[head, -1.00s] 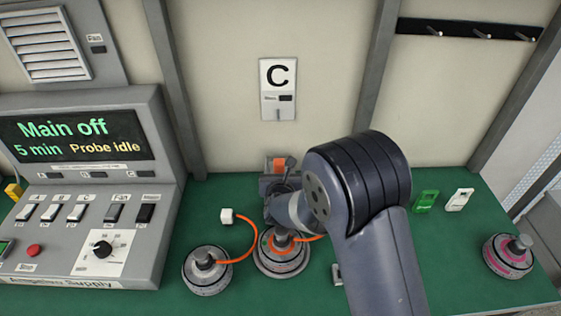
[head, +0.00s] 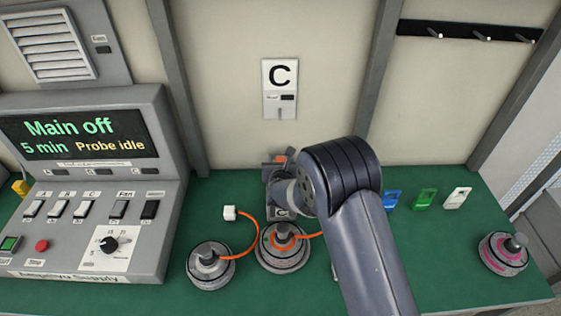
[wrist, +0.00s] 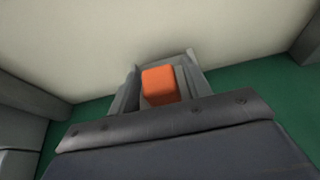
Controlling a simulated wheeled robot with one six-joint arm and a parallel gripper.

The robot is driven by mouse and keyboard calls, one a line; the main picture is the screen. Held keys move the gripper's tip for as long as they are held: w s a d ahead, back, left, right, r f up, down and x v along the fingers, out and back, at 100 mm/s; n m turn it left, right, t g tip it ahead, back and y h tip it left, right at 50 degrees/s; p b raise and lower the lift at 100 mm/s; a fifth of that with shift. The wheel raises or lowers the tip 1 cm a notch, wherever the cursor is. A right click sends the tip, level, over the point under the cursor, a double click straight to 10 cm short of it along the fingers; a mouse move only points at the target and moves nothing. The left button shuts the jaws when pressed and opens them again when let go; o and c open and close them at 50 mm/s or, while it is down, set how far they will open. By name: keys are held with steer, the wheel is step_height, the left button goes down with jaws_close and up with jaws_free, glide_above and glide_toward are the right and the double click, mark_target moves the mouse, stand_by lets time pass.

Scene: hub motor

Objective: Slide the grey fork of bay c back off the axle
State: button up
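The bay C stand (head: 282,214) carries a small C label and stands on the green bench below the C wall plate (head: 279,88). An orange block (head: 270,157) shows at its back, partly covered by grey parts. In the wrist view the orange block (wrist: 159,85) sits upright between grey side pieces, close ahead. My gripper (head: 283,180) is at the bay C stand, mostly hidden by my wrist. I cannot tell its fingers from the grey fork, nor whether they touch it. The axle is not clearly visible.
A hub motor (head: 283,248) with an orange ring stands just in front, with orange cable near it. Another motor (head: 211,265) is to its left and a pink-marked one (head: 503,253) far right. The supply console (head: 90,190) is left.

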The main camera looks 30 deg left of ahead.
jaws_close()
stand_by(0.3)
steer(key=shift+r+b+x, duration=0.25)
steer(key=shift+b+x, duration=0.9)
steer(key=shift+b, duration=0.1)
steer(key=shift+w+a+r+b, duration=0.15)
steer(key=shift+w+a+b, duration=0.2)
steer(key=shift+w, duration=0.2)
steer(key=shift+r, duration=0.2)
steer(key=shift+o, duration=0.8)
jaws_free()
steer(key=shift+w+f, duration=0.1)
